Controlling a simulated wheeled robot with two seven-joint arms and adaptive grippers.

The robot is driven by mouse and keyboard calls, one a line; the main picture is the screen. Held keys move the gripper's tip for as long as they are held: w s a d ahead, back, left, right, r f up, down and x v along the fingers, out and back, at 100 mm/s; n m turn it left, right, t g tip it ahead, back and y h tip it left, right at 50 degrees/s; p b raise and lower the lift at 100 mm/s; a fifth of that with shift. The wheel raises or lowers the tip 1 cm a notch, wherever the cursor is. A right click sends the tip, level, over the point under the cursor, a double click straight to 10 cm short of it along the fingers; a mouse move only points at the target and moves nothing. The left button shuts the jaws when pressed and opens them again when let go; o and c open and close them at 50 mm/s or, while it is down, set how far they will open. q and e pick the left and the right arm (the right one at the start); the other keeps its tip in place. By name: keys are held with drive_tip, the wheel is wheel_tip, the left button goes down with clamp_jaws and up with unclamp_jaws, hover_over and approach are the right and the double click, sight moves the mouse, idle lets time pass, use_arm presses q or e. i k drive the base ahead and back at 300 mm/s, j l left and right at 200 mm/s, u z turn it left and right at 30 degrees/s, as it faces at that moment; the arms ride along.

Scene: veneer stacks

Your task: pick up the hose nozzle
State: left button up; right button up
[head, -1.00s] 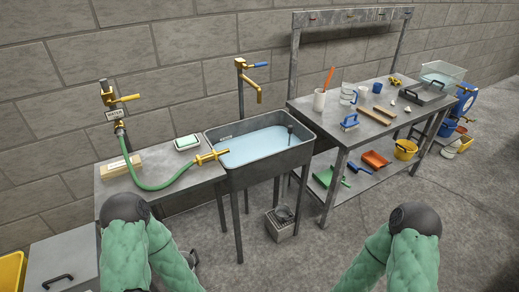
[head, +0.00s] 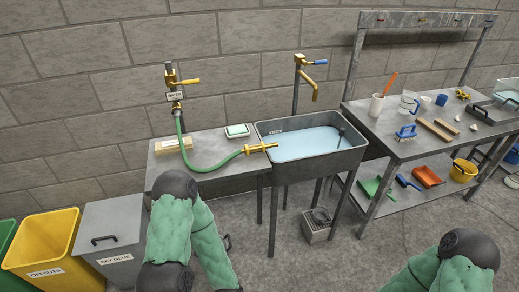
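The hose nozzle (head: 260,148) is brass-yellow and sits on the end of a green hose (head: 214,167). It lies at the right end of the metal bench (head: 217,186), its tip reaching over the left rim of the water-filled sink (head: 320,168). The hose runs back to the wall tap (head: 178,84). Nothing of mine touches the nozzle. My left arm's bent joint is in front of the bench, and my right arm is at the lower right. Neither gripper shows in the head view. A small dark piece beside my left arm is too hidden to identify.
A soap dish (head: 237,130) and a tan block (head: 173,146) lie on the bench. A brass tap (head: 310,75) stands behind the sink. A yellow bin (head: 40,244) and a grey bin (head: 110,238) stand left. A workbench (head: 403,150) with tools stands right.

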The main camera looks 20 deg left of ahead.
sight(262, 147)
drive_tip(key=i+l, duration=0.2)
drive_tip(key=i, duration=0.15)
drive_tip(key=i+l, duration=0.15)
drive_tip(key=i, duration=0.2)
drive_tip(key=i+l, duration=0.2)
drive_tip(key=i, duration=0.2)
